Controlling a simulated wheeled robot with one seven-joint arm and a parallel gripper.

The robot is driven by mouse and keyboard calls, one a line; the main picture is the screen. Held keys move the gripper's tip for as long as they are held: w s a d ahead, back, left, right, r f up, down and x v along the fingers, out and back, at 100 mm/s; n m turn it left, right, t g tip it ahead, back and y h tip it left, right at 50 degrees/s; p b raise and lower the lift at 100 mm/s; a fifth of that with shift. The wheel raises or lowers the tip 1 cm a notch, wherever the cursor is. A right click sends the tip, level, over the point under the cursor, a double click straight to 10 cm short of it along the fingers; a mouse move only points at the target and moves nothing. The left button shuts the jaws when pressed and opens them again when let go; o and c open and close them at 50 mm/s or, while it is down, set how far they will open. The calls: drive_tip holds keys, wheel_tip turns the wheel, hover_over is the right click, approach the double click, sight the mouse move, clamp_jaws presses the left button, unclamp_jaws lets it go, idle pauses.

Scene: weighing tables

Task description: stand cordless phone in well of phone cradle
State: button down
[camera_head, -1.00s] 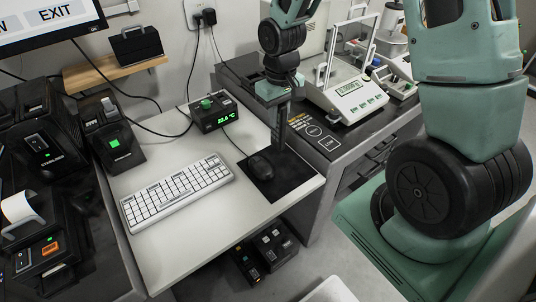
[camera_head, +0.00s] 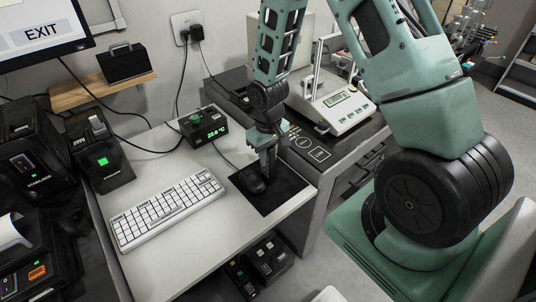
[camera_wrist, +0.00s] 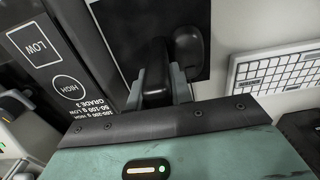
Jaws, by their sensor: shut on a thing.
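My gripper (camera_wrist: 157,88) points down over the black mat (camera_wrist: 118,32) at the right end of the white table; it also shows in the head view (camera_head: 268,158). Its fingers are shut on a dark, narrow upright thing, which I take to be the cordless phone (camera_wrist: 155,80). Its lower end is dark against the mat, so I cannot tell whether it touches anything. In the head view the fingers mostly hide it. I cannot pick out the phone cradle with certainty; it may be hidden or blend into the black.
A black mouse (camera_head: 252,183) lies on the mat close beside my gripper. A white keyboard (camera_head: 168,208) lies to the left. A black box with a green readout (camera_head: 205,130) stands behind. A balance (camera_head: 340,106) stands on the dark table at right. The table's front is clear.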

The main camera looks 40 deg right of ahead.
drive_tip(key=shift+f, duration=0.15)
drive_tip(key=c, duration=1.3)
unclamp_jaws()
drive_tip(key=shift+o, duration=0.2)
